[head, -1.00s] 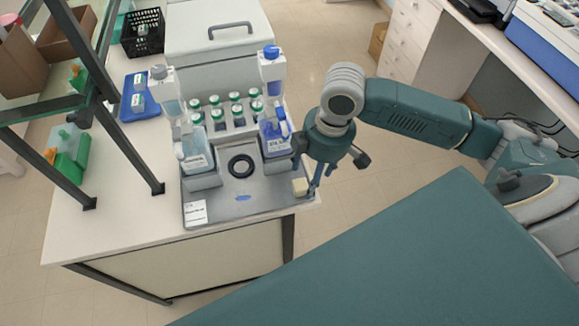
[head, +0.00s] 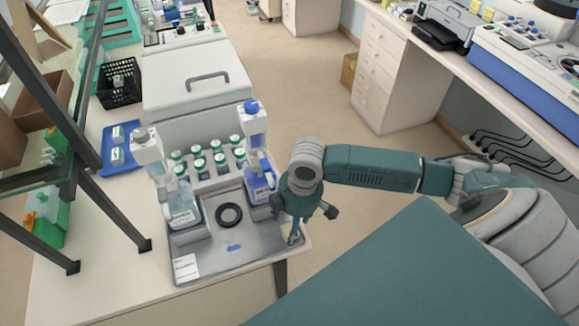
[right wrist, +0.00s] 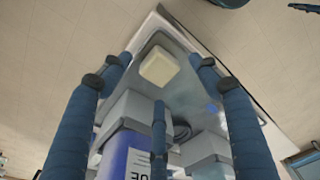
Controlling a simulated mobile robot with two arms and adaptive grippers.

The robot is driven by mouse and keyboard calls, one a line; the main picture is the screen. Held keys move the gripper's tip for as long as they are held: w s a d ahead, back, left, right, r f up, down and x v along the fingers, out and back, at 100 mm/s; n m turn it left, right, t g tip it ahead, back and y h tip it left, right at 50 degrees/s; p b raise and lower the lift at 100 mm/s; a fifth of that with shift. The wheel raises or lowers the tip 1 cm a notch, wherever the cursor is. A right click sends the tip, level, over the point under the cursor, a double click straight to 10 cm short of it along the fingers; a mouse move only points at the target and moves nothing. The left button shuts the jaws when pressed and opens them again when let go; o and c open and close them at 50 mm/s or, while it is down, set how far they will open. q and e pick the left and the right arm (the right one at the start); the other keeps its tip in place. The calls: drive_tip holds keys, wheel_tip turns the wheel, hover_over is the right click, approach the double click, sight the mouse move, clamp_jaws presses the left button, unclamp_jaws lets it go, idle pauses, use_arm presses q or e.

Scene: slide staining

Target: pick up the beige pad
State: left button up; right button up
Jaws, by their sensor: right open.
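The beige pad (right wrist: 159,67) is a small block near a corner of the grey tray (right wrist: 185,38). In the right wrist view it shows between and ahead of my fingertips, with space around it. My right gripper (right wrist: 160,76) is open and its fingers are apart from the pad. In the head view the right gripper (head: 294,236) points down over the front right corner of the tray (head: 215,262), and its fingers largely hide the pad. My left gripper is not in view.
On the tray stand a blue-labelled bottle (head: 260,190), a clear bottle (head: 183,208), several green-capped jars (head: 198,165) and a black ring (head: 229,215). A blue mark (head: 234,247) lies in front. The tray's corner is close to the bench edge. Open floor lies right of the bench.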

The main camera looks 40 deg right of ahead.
drive_tip(key=shift+a+f, duration=0.1)
drive_tip(key=shift+f, duration=1.05)
drive_tip(key=shift+w, duration=0.1)
drive_tip(key=c, duration=0.9)
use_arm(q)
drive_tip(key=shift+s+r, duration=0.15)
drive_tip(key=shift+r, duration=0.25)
use_arm(e)
drive_tip(key=shift+r, duration=0.1)
